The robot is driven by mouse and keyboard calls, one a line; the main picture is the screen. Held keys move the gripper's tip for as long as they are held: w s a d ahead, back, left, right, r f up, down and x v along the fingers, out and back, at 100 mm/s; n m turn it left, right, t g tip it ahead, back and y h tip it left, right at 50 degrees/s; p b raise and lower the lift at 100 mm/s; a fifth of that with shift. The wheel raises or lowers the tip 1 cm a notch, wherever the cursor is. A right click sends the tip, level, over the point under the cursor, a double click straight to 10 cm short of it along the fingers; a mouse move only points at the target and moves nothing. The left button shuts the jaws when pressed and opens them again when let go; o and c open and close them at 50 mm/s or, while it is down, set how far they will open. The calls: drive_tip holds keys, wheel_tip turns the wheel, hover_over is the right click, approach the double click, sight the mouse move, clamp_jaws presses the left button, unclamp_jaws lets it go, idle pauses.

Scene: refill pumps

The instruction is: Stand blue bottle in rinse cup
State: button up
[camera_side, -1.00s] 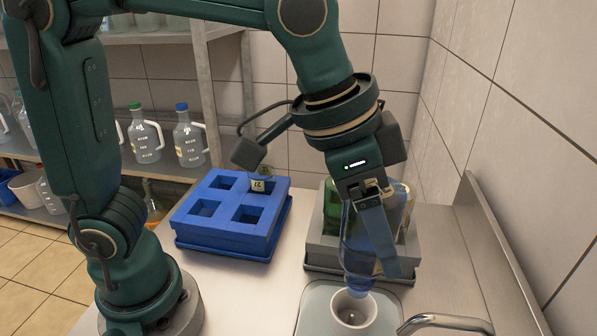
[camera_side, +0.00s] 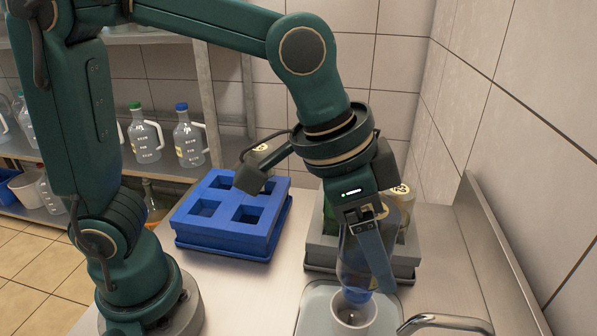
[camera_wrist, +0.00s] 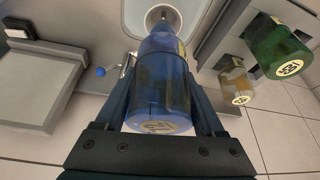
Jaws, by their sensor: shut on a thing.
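My gripper (camera_side: 366,226) is shut on the blue bottle (camera_side: 352,262), with a finger on each side of its body. The bottle is upside down, neck pointing down, its base facing the wrist camera. In the side view its lower end is at the mouth of the white rinse cup (camera_side: 353,322), which stands in the sink basin. In the wrist view the blue bottle (camera_wrist: 160,85) has its neck over the rinse cup (camera_wrist: 163,14). How deep the neck sits inside the cup is hidden by the rim.
A grey crate (camera_side: 318,254) behind my gripper holds a green bottle (camera_wrist: 280,50) and a clear amber one (camera_wrist: 236,84). A blue rack (camera_side: 226,236) with square holes stands to the left. A metal faucet (camera_side: 445,323) is close on the right of the cup.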

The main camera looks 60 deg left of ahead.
sight(382, 220)
drive_tip(key=shift+f, duration=1.2)
drive_tip(key=shift+f, duration=0.15)
drive_tip(key=shift+f, duration=0.65)
drive_tip(key=shift+f, duration=0.7)
drive_tip(key=o, duration=1.5)
drive_tip(key=shift+r, duration=4.5)
